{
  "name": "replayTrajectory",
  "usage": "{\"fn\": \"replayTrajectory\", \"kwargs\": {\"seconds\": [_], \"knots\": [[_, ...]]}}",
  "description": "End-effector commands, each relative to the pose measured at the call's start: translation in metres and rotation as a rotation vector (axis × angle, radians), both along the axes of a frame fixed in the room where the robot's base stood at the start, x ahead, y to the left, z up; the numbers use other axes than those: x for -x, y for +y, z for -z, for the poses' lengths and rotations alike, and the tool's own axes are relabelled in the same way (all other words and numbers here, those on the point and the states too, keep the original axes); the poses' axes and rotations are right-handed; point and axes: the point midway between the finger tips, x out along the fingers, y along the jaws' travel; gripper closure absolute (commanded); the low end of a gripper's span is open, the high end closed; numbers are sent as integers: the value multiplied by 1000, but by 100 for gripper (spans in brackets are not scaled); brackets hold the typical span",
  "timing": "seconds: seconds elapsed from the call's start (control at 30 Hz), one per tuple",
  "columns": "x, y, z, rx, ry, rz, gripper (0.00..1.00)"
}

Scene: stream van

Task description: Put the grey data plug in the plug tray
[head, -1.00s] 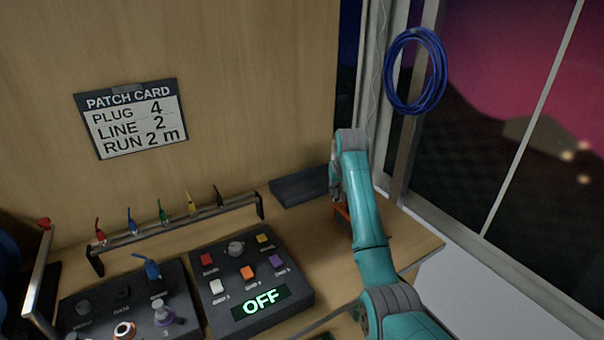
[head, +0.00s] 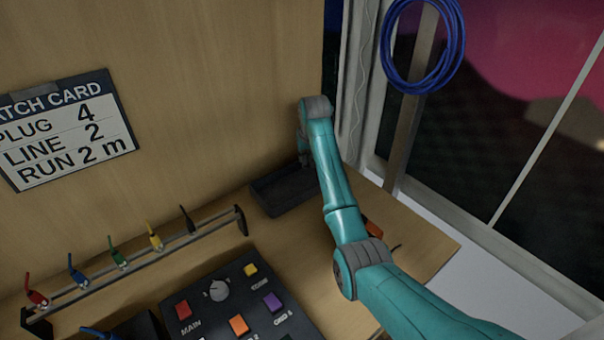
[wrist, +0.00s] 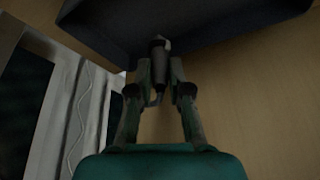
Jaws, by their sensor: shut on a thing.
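The plug tray is a dark, shallow tray (head: 262,203) at the back of the wooden desk, against the panel; its wall also shows at the top of the wrist view (wrist: 220,22). My gripper (head: 303,158) is at the tray's back right in the head view, partly hidden by my arm. In the wrist view my gripper (wrist: 159,72) is shut on the grey data plug (wrist: 158,62). The plug's pale tip overlaps the tray's edge in that view. I cannot tell the plug's height above the tray.
A rail (head: 150,250) with several coloured plugs stands left of the tray. A button panel (head: 240,310) is in front. An orange object (head: 372,227) is partly behind my arm. A window post and blue cable coil (head: 422,80) are at the right.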

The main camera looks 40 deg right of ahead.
Motion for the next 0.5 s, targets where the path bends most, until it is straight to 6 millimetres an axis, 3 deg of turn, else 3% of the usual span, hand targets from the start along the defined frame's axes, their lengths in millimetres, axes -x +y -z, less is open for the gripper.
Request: {"fn": "replayTrajectory", "kwargs": {"seconds": [0.5], "knots": [[0,0,64,0,1,0,100]]}}
